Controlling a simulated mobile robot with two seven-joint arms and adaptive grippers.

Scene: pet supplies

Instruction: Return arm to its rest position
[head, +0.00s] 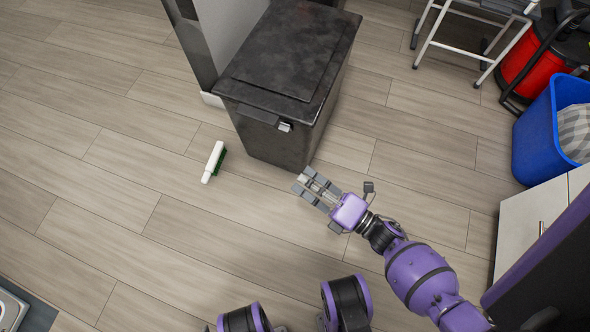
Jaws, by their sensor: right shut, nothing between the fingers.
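My right gripper (306,188) is shut and empty, with a purple and grey body. It is in front of the lower right corner of a dark cabinet-like box (270,140) and appears above the wood-plank floor. My right arm (418,277) reaches in from the lower right and is stretched out towards the middle of the picture. My left gripper is out of view. Purple and black parts of my own body show at the bottom edge.
A white brush with green bristles (213,161) lies on the floor left of the dark box. A blue bin (535,140) stands at the right, near a red canister (545,62) and a white metal frame (448,28). The floor (120,190) at left is mostly clear.

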